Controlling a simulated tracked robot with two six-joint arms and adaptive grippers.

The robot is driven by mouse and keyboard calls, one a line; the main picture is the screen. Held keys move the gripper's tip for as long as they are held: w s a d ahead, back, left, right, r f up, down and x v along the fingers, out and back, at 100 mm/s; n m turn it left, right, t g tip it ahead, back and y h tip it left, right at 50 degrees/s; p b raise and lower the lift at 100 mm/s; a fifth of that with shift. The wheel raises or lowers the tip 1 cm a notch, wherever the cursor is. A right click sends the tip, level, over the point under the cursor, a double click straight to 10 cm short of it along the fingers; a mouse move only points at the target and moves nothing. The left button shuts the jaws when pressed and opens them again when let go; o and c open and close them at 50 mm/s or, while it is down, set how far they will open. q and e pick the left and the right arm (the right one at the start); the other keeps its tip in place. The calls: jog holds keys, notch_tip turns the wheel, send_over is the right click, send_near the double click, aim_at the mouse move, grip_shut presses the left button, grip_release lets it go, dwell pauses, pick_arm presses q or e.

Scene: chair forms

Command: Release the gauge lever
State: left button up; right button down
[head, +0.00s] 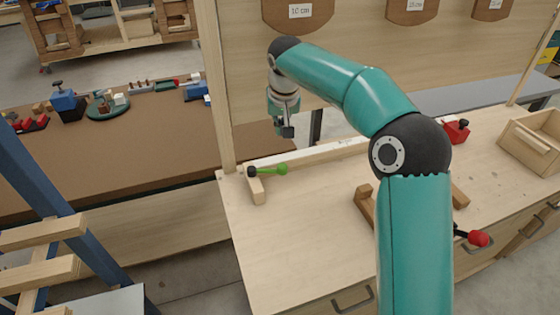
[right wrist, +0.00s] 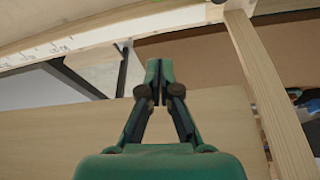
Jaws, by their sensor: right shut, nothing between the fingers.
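A lever with a green knob (head: 282,169) sits on a small wooden block (head: 257,188) at the left end of the workbench, beside the rail. Its arm points right from a black pivot. My right gripper (head: 287,132) hangs above and behind the green knob, apart from it. In the right wrist view its fingertips (right wrist: 159,68) meet with nothing between them; the lever does not show there. A second lever with a red knob (head: 478,238) is at the bench's front, partly hidden behind my right arm. My left gripper is out of view.
A wooden post (head: 216,90) rises just left of the green lever. A white strip with markings (right wrist: 65,45) runs along the rail. A red clamp (head: 456,131) and a wooden crate (head: 535,140) stand right.

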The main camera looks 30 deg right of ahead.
jog(key=p+x, duration=0.1)
jog(key=x, duration=0.9)
jog(key=shift+s+f, duration=0.1)
jog(key=s, duration=0.1)
jog(key=s+a, duration=0.1)
jog(key=shift+s+a, duration=0.15)
jog(key=shift+s, duration=0.2)
jog(key=shift+s+a, duration=0.15)
jog(key=shift+s, duration=0.2)
